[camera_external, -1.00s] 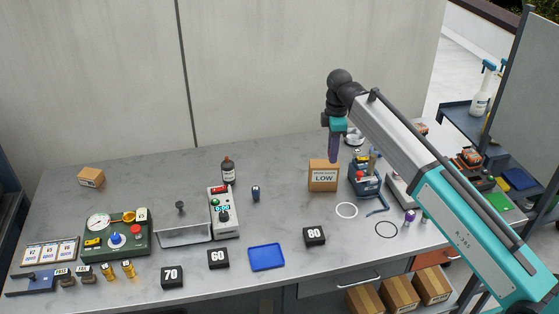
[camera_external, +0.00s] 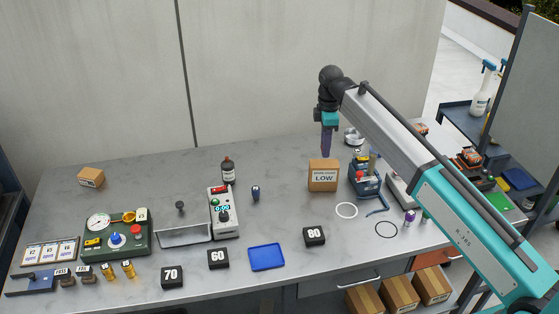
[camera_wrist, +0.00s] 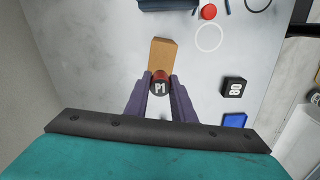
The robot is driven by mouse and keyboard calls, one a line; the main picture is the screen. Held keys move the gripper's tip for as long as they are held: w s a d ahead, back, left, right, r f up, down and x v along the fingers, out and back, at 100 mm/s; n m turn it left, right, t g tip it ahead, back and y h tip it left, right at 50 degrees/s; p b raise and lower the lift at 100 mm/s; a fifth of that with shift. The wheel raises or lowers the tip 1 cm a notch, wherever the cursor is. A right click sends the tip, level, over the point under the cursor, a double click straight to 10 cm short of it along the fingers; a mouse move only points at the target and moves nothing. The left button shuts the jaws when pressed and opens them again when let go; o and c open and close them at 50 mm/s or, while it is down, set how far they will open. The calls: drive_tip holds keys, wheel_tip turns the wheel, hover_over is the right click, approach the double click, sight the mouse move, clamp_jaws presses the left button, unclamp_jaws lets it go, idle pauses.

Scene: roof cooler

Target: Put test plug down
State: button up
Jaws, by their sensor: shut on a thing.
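My gripper (camera_external: 326,152) hangs fingers-down above the bench, behind the cardboard box marked LOW (camera_external: 323,176). In the wrist view my gripper (camera_wrist: 159,92) is shut on the test plug (camera_wrist: 159,87), a round piece with a dark top marked P1 and a red side. The plug is held between the purple fingertips, clear of the bench. The plug cannot be made out in the external view. The box (camera_wrist: 162,56) shows just beyond the plug in the wrist view.
A white ring (camera_external: 346,210) and a dark ring (camera_external: 386,230) lie right of the box, near a blue device (camera_external: 365,180). A blue tray (camera_external: 266,257) and black number blocks, including 80 (camera_external: 314,236), lie nearer the front.

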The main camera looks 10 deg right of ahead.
drive_tip(key=shift+f+p, duration=0.7)
drive_tip(key=shift+f, duration=1)
drive_tip(key=shift+f, duration=0.2)
drive_tip(key=o, duration=1)
drive_tip(key=shift+r, duration=0.15)
drive_tip(key=shift+r+b, duration=1.55)
drive_tip(key=shift+r, duration=4.5)
